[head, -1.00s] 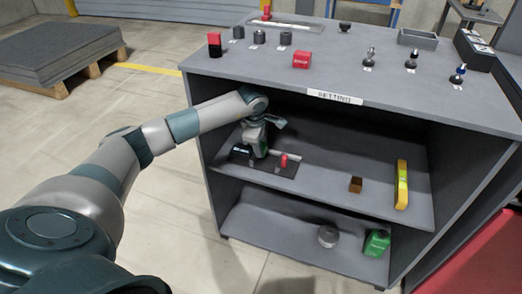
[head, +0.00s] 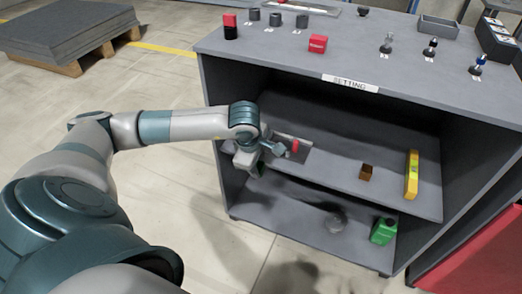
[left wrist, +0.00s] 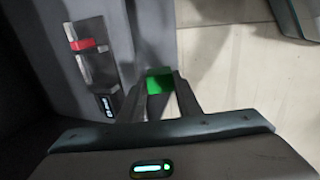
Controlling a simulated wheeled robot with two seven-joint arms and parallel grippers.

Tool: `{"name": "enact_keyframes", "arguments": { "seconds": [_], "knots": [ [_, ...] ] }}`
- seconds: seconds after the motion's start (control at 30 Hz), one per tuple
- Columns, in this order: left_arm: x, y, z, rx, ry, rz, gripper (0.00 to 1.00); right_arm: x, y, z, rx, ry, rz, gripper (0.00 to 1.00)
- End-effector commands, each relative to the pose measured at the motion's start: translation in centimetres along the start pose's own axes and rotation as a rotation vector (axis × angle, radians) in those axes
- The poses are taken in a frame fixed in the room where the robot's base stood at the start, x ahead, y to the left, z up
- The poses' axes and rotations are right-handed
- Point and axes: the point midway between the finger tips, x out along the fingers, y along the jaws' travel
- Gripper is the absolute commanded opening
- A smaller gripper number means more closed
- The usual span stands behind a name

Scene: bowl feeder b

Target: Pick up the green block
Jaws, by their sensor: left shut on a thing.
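My left gripper (head: 257,166) is at the front left edge of the middle shelf of the grey cabinet. In the left wrist view its fingers (left wrist: 160,95) are shut on a green block (left wrist: 159,82). My right gripper is not in view.
A dark tray with a red piece (head: 295,146) lies behind the gripper on the middle shelf (head: 330,180). A brown block (head: 365,173) and a yellow level (head: 411,175) stand further right. A green item (head: 383,231) and a grey round part (head: 335,219) are on the lower shelf.

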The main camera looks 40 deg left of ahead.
Motion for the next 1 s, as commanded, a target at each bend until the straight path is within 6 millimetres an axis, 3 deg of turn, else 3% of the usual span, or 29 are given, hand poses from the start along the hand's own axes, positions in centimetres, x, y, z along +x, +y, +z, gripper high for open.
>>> {"name": "enact_keyframes", "arguments": {
  "seconds": [0.7, 0.87, 1.0],
  "knots": [
    [-0.3, -0.5, 0.1, 0.009, -0.003, 0.001, 0.00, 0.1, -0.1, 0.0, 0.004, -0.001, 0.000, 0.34],
    [-1.4, -0.7, 0.8, 0.080, -0.026, 0.000, 0.00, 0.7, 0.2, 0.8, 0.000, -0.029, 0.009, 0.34],
    [-3.2, -1.3, 2.0, 0.225, -0.070, -0.001, 0.00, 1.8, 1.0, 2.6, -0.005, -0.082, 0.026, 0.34]
  ]
}}
